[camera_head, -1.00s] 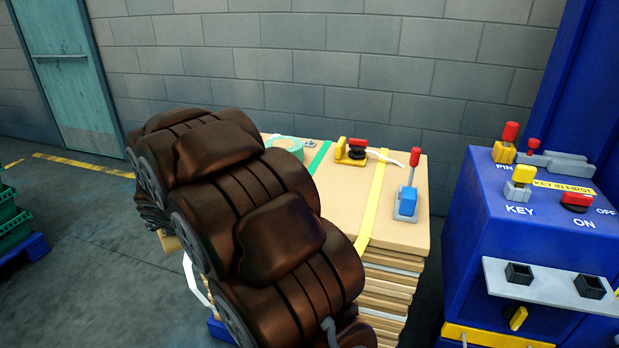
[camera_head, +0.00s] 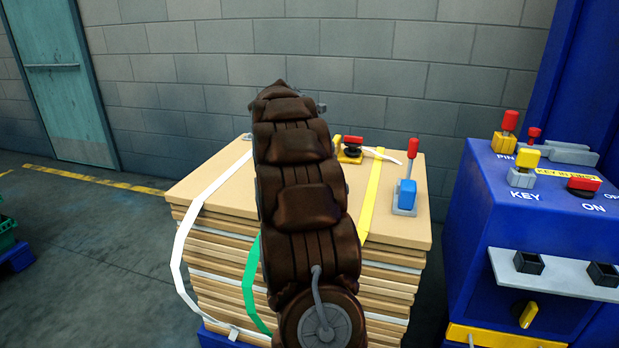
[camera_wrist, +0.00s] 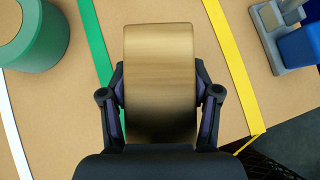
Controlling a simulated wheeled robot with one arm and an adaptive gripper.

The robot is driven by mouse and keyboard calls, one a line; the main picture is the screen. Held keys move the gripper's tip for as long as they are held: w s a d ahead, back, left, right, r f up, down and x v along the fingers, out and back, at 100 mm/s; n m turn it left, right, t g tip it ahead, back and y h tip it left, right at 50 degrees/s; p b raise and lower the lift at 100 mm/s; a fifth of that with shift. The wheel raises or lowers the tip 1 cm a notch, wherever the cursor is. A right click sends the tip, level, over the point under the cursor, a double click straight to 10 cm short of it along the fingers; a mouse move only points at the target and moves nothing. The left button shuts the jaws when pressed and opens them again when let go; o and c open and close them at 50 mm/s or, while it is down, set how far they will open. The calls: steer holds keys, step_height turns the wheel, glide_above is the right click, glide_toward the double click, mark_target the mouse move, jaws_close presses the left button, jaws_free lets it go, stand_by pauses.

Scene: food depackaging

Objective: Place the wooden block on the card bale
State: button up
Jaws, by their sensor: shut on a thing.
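The wooden block (camera_wrist: 160,60) is a plain brown upright piece in the wrist view, held between the two fingers of my gripper (camera_wrist: 160,88), which is shut on it. Below and around it is the tan top of the card bale (camera_wrist: 95,140), with a green strap and a yellow strap on either side of the block. I cannot tell whether the block touches the card. In the head view the card bale (camera_head: 212,185) is a stack of flat sheets; my arm hides the gripper and block.
A green roll (camera_wrist: 35,35) lies on the bale at left. A blue tool with a red-tipped lever (camera_head: 406,190) and a yellow tool with a red and black knob (camera_head: 351,150) stand on the bale. A blue control cabinet (camera_head: 480,245) stands at right.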

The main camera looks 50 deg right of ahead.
steer(key=shift+m+g, duration=0.4)
steer(key=shift+m, duration=0.1)
steer(key=s+f, duration=0.1)
steer(key=f, duration=0.1)
steer(key=s+d+f, duration=0.2)
steer(key=f, duration=0.1)
steer(key=shift+d+f+b, duration=0.15)
steer(key=shift+f+b, duration=0.15)
steer(key=shift+b, duration=0.1)
steer(key=shift+f, duration=2.15)
steer(key=shift+f, duration=0.1)
steer(key=o, duration=1.3)
steer(key=shift+a+r, duration=0.3)
steer(key=shift+r, duration=0.15)
steer(key=v, duration=1.1)
steer(key=shift+a, duration=0.1)
